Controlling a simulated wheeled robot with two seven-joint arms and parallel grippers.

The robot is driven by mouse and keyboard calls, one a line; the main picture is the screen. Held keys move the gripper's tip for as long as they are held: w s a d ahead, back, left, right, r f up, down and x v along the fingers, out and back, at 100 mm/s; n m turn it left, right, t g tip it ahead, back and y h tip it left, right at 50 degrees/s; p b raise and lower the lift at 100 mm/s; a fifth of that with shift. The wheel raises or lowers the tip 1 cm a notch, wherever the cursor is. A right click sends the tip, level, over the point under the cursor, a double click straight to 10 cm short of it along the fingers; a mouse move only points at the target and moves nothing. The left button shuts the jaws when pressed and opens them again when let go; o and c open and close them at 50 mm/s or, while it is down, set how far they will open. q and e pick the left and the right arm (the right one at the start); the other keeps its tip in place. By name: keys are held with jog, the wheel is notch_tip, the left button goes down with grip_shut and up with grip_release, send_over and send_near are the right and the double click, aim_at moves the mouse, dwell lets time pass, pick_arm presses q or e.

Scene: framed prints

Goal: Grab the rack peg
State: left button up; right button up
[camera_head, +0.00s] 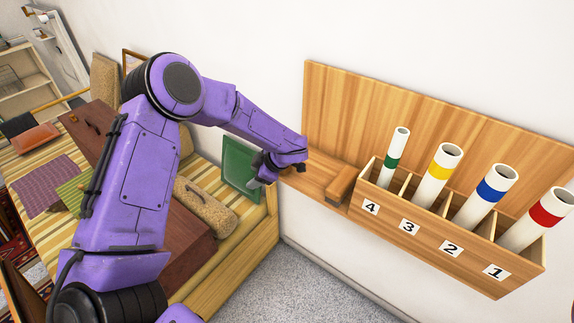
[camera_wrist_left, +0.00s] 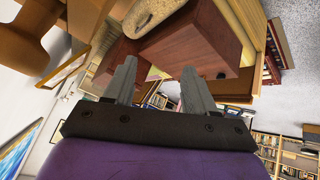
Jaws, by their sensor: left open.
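A wooden wall rack (camera_head: 420,110) holds several white tubes with coloured bands in numbered compartments. In the left wrist view, a rounded brown wooden piece (camera_wrist_left: 28,42), which looks like a peg, sticks out at the upper left. My left gripper (camera_head: 257,184) is beside that left end. In the left wrist view its two fingers (camera_wrist_left: 158,78) are apart with nothing between them, and the peg-like piece is off to their left. My right gripper is not in view.
A green framed panel (camera_head: 240,168) stands behind my left gripper. A striped bench (camera_head: 255,240) with a tan bolster (camera_head: 205,205) is at the left. The carpet (camera_head: 320,290) below is clear.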

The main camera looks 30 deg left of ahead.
pick_arm(q)
jog(key=w+d+r+n+t+h+b, duration=0.15)
jog(key=w+r+h, duration=0.25)
jog(key=r, duration=0.4)
jog(key=w+d+r+n+t+h+p, duration=0.1)
jog(key=w+r+n+h, duration=0.25)
jog(key=r, duration=0.35)
jog(key=f, duration=0.2)
jog(key=f+h, duration=0.1)
jog(key=shift+w+d+f+g, duration=0.3)
jog(key=shift+w+f+g, duration=0.05)
jog(key=shift+f, duration=0.05)
jog(key=f+p, duration=0.1)
jog(key=f, duration=0.3)
jog(key=f+p, duration=0.1)
jog(key=shift+w+d+f+p, duration=0.2)
jog(key=shift+d+f+p, duration=0.1)
jog(key=shift+f+p, duration=0.1)
jog(key=shift+w+f, duration=0.1)
grip_shut()
